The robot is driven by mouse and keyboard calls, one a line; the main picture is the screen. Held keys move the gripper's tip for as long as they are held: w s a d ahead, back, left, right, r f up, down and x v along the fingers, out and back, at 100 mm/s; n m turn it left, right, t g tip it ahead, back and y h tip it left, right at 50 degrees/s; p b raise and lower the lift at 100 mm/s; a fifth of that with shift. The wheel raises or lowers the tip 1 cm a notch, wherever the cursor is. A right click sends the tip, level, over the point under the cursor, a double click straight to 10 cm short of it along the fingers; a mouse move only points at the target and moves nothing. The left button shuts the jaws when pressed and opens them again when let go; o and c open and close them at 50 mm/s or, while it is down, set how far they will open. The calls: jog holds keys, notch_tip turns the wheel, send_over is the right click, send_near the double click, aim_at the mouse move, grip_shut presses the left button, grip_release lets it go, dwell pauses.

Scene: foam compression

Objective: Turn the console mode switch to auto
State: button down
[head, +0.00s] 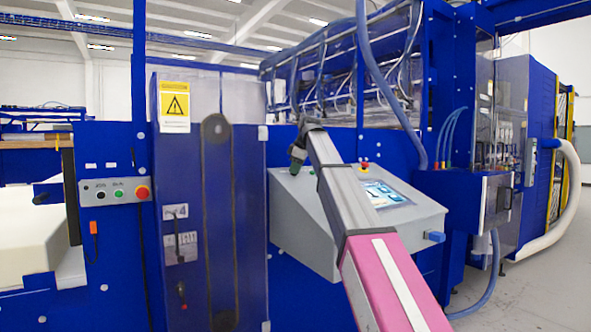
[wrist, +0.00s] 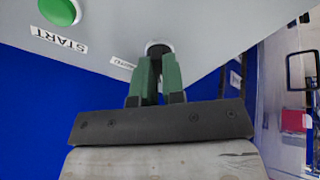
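The grey console (head: 300,215) stands in the middle of the head view, with a sloped panel. In the wrist view, the mode switch (wrist: 157,47) is a dark round knob with a pale ring on the grey panel. The green fingers of my gripper (wrist: 158,68) are close together with their tips at the knob, one on each side, and look shut on it. They hide most of the knob, so its pointing direction does not show. A partly covered label (wrist: 122,62) is beside it. In the head view, my gripper (head: 297,155) is at the panel's upper left.
A green START button (wrist: 60,10) is at the wrist view's upper left. A lit screen (head: 385,193) and a red-and-yellow button (head: 364,166) are on the console. A tall blue cabinet (head: 180,240) with a warning sign stands left. Bare floor lies at the right.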

jog(key=shift+f+m, duration=0.1)
jog(key=shift+m, duration=0.3)
jog(key=m, duration=0.3)
jog(key=shift+m+t, duration=0.3)
jog(key=shift+m, duration=0.1)
jog(key=m, duration=0.4)
jog(key=shift+s+a+m+h, duration=0.1)
jog(key=shift+m+h, duration=0.2)
jog(key=m, duration=0.4)
jog(key=shift+m, duration=0.3)
jog(key=m+h, duration=0.1)
jog(key=m, duration=0.3)
jog(key=shift+t, duration=0.3)
jog(key=shift+m, duration=0.4)
jog(key=c, duration=1.2)
grip_release()
